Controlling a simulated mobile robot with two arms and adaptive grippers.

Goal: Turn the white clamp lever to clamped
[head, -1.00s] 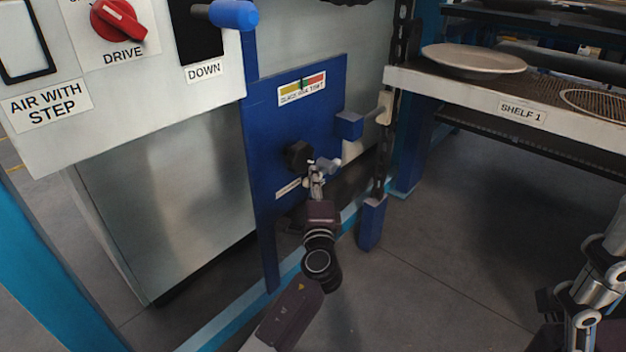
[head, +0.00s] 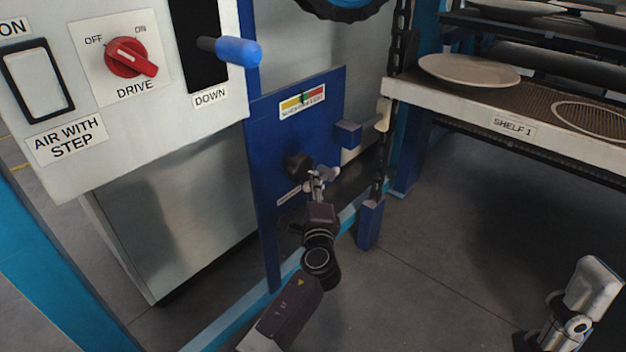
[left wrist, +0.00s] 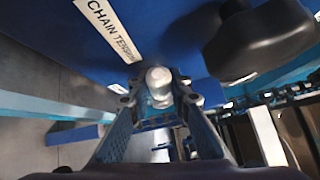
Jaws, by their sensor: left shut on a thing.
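The white clamp lever (head: 331,173) is on the blue panel (head: 272,155), just below and right of a black knob (head: 298,165). My left gripper (head: 318,180) is shut on the lever, whose pale end sticks out to its right. In the left wrist view, the lever's rounded whitish end (left wrist: 158,82) is between the fingers, below a "CHAIN TENSION" label (left wrist: 108,28). The black knob (left wrist: 262,42) is close by at upper right. No marking of the clamped position can be read.
A gauge strip (head: 303,100) is high on the panel. A blue block (head: 348,135) and a chain (head: 380,165) are right of the lever. A control box with a red drive switch (head: 130,58) is at upper left. Shelf 1 (head: 470,115) holds plates at right.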

